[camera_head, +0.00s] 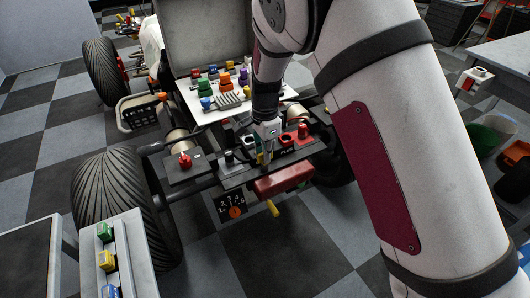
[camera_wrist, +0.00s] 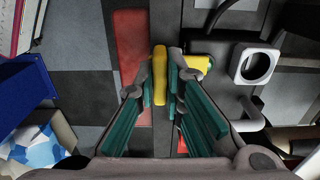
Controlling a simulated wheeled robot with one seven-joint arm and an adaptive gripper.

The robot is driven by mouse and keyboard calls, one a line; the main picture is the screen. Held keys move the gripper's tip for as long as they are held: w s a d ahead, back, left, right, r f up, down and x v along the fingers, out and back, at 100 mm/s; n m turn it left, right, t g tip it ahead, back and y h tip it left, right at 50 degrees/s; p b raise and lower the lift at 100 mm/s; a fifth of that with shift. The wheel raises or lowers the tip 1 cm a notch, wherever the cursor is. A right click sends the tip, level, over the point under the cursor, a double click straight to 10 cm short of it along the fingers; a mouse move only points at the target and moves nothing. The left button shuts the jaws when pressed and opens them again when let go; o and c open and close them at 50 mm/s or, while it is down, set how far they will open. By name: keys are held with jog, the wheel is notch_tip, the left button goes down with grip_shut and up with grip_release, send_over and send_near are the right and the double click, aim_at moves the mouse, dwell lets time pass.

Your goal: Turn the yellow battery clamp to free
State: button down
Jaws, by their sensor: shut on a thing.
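The yellow battery clamp (camera_wrist: 160,80) shows in the wrist view as an upright yellow bar, with another yellow part (camera_wrist: 198,63) reaching right behind my right finger. My gripper (camera_wrist: 161,70) has its teal-padded fingertips shut on the bar, one on each side. In the head view my gripper (camera_head: 265,150) points down at the dark front deck of the stripped quad (camera_head: 232,178). There the clamp is mostly hidden by the fingers.
A red box (camera_head: 284,180) hangs below the deck, with a yellow handle (camera_head: 272,208) under it. A red knob (camera_head: 185,160) stands left on the deck, and red parts (camera_head: 303,132) stand close on the right. A white panel with coloured connectors (camera_head: 225,92) lies behind.

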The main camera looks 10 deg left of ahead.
jog(key=shift+n, duration=0.3)
jog(key=n+p, duration=0.1)
jog(key=n, duration=0.2)
jog(key=shift+n+p, duration=0.3)
jog(key=n+p, duration=0.1)
jog(key=n, duration=0.3)
jog(key=shift+n, duration=0.3)
jog(key=n, duration=0.4)
jog(key=shift+n, duration=2.5)
jog(key=c, duration=1.7)
grip_release()
jog(key=shift+r, duration=0.1)
